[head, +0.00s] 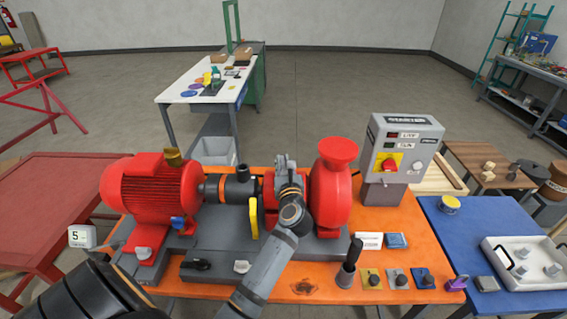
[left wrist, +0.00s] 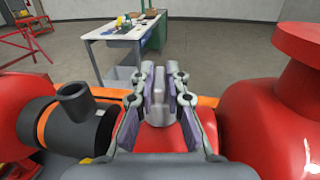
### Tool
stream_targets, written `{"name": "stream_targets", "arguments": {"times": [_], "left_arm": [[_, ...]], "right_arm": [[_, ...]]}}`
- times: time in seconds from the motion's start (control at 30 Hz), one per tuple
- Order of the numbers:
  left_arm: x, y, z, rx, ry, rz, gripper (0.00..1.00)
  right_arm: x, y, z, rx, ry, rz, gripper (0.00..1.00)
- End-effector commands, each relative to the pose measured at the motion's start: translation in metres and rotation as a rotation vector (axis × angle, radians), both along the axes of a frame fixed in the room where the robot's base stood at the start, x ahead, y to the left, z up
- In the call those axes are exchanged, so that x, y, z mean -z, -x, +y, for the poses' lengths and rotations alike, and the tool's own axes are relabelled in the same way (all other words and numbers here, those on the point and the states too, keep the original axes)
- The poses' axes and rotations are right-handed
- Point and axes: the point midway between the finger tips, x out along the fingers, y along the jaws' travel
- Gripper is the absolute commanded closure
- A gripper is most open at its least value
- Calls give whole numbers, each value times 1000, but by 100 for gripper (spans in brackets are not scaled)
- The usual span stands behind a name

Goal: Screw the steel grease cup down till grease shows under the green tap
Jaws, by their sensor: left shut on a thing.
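My left gripper (head: 284,160) is over the red bearing housing between the black coupling and the red pump casing (head: 330,190). In the left wrist view the gripper (left wrist: 160,72) has its two fingers closed around a pale grey steel grease cup (left wrist: 158,88). The cup stands upright on the red housing (left wrist: 165,138). In the head view the fingers and wrist largely hide the cup. I cannot make out a green tap or any grease in either view. My right gripper is not in view.
A red motor (head: 150,190) with a brass cup (head: 173,156) on top stands at left. A yellow lever (head: 254,218) and a blue tap (head: 178,222) are close by. A grey control box (head: 400,150) stands at right. The orange bench top (head: 385,215) has several small knobs in front.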

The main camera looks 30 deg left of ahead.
Motion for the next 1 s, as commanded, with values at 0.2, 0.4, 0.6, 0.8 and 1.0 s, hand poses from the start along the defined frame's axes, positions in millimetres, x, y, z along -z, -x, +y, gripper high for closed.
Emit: {"name": "stream_targets", "arguments": {"times": [0.2, 0.4, 0.6, 0.8, 1.0], "left_arm": [[-3, 1, 2, 55, -3, 3, 100], [-6, 2, 4, 185, -6, 4, 100], [-4, 4, 7, 359, -7, 7, 100], [-1, 4, 9, 525, -8, 4, 100], [2, 4, 10, 657, -7, 2, 100]], "right_arm": [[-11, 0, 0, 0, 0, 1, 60], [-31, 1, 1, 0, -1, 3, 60], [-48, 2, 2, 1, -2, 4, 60], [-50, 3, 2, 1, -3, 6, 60], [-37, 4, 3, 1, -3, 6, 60]]}}
